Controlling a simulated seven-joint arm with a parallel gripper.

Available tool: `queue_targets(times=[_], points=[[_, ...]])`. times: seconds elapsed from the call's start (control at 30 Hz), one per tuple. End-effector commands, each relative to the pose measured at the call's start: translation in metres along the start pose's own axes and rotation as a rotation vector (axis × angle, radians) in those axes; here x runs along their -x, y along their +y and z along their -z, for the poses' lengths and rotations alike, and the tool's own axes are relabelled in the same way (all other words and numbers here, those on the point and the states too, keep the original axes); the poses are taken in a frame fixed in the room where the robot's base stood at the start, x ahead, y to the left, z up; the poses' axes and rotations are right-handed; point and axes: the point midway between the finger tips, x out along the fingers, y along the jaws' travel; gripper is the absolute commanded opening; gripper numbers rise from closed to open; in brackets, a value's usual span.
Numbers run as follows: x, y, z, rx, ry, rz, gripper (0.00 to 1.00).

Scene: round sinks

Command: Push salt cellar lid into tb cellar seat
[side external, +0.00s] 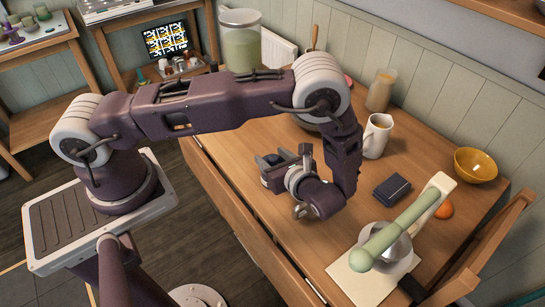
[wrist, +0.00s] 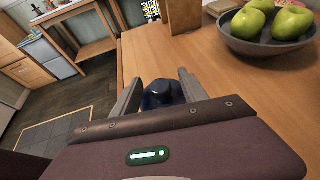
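My gripper (side external: 275,170) is above the wooden table, left of its middle, in the side external view. In the wrist view, its two grey fingers (wrist: 160,88) stand apart on either side of a dark blue rounded piece (wrist: 161,97). A dark blue piece also shows at the gripper (side external: 271,159) in the side external view. Whether the fingers press on it is unclear, and its lower part is hidden. A dark blue, low, box-like object (side external: 391,188) lies on the table to the right, apart from the gripper. I cannot tell surely which is the cellar lid or seat.
A grey bowl of green apples (wrist: 268,44) stands beyond the gripper. A glass jar (side external: 240,45) is at the back. The front left tabletop is bare.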

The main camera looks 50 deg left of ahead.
Motion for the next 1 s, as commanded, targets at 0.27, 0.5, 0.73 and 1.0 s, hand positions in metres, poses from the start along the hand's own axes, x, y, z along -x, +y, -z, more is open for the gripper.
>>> queue_targets(times=[0.27, 0.5, 0.73, 1.0], points=[[0.009, -0.001, 0.0, 0.001, 0.001, 0.003, 0.51], [0.057, -0.001, 0.0, 0.002, 0.001, 0.003, 0.51], [0.071, 0.0, 0.0, 0.0, 0.0, 0.0, 0.51], [0.077, -0.001, -0.022, 0.072, 0.056, -0.043, 0.51]])
